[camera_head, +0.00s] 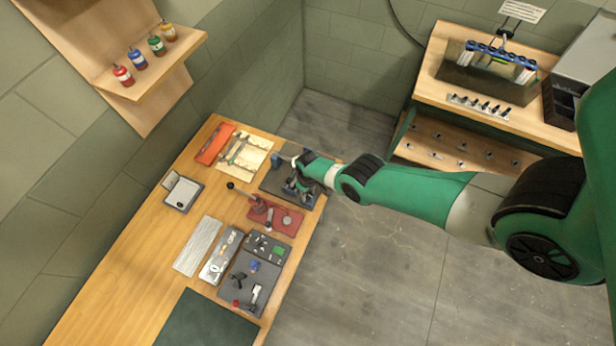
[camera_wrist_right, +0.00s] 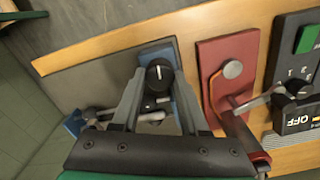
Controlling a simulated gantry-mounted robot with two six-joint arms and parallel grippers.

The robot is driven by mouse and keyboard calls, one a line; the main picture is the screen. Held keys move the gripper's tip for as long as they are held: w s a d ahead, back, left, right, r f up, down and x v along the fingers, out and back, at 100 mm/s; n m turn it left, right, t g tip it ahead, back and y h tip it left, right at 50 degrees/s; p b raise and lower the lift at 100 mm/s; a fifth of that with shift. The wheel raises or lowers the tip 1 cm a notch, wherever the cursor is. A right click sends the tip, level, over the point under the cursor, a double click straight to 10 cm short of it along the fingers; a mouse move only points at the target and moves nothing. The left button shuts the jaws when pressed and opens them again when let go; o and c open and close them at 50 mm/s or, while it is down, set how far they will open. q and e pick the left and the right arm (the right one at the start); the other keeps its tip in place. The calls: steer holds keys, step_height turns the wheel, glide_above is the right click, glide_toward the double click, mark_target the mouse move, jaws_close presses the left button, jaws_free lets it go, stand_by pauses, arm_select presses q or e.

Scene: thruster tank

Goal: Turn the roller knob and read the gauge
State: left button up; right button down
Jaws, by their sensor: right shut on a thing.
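My right gripper (camera_head: 300,172) reaches in from the right over the dark grey station at the far right part of the wooden bench. In the right wrist view its fingers (camera_wrist_right: 158,78) are closed around a round black knob (camera_wrist_right: 159,73) with a white pointer line. The knob sits in front of a blue-grey block (camera_wrist_right: 157,52). The grey base plate (camera_wrist_right: 96,84) lies beneath, with metal parts and a blue piece (camera_wrist_right: 75,122) at lower left, partly hidden by the finger. I cannot make out a gauge face. My left gripper is not in view.
A red plate (camera_head: 288,225) with a lever stands close beside the station. Grey panels with switches (camera_head: 240,290), a white-and-grey box (camera_head: 183,193) and a red tray (camera_head: 214,144) also occupy the bench (camera_head: 130,250). A shelf (camera_head: 170,62) with small bottles overhangs the left.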

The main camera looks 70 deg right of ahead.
steer(key=shift+c, duration=2.1)
jaws_free()
